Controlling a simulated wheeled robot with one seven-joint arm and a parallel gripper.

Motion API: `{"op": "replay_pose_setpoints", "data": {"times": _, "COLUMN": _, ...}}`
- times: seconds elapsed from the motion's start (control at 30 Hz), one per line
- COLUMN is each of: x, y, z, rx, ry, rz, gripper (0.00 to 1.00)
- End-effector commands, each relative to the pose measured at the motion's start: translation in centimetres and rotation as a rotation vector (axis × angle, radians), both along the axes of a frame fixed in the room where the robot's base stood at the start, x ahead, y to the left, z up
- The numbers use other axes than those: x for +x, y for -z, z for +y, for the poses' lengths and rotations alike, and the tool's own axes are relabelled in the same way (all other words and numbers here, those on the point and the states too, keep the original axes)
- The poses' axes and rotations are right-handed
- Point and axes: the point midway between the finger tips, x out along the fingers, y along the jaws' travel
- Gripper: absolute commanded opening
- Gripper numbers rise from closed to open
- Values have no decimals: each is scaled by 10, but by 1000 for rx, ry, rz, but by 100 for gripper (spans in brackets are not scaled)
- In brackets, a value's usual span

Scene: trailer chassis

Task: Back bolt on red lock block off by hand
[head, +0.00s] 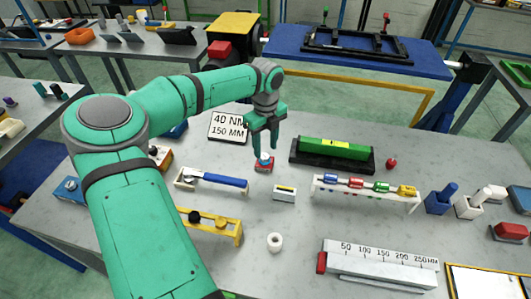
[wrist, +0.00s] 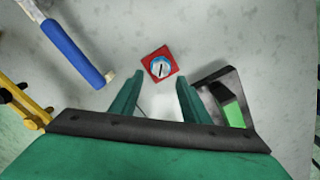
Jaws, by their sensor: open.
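A small red block (head: 264,168) stands on the grey table below my gripper in the head view. A round pale piece shows on its top between the fingers. In the wrist view the red block (wrist: 147,61) lies a little turned, with a round blue-and-white top (wrist: 160,67) that has a dark mark. I cannot tell whether this top is the bolt. My gripper (head: 262,150) is open and points down; in the wrist view its two fingers (wrist: 156,95) are spread and empty. The block lies just past the fingertips, and contact cannot be told.
A blue-handled tool (head: 225,180) in a holder is left of the block. A small white box (head: 284,193) sits in front right. A green bar in a black tray (head: 335,150) lies right, near a rack of coloured locks (head: 365,190). A white ring (head: 274,242) stands in front.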

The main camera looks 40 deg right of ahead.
Motion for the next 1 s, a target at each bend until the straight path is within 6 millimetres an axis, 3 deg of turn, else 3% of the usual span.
{"op": "replay_pose_setpoints", "data": {"times": 0.2, "x": 0, "y": -40, "z": 0, "rx": 0, "ry": 0, "rz": 0, "gripper": 42}}
{"op": "replay_pose_setpoints", "data": {"times": 0.4, "x": 0, "y": -59, "z": 0, "rx": 1, "ry": -1, "rz": 1, "gripper": 42}}
{"op": "replay_pose_setpoints", "data": {"times": 1.0, "x": 0, "y": -62, "z": 0, "rx": 1, "ry": 0, "rz": 2, "gripper": 42}}
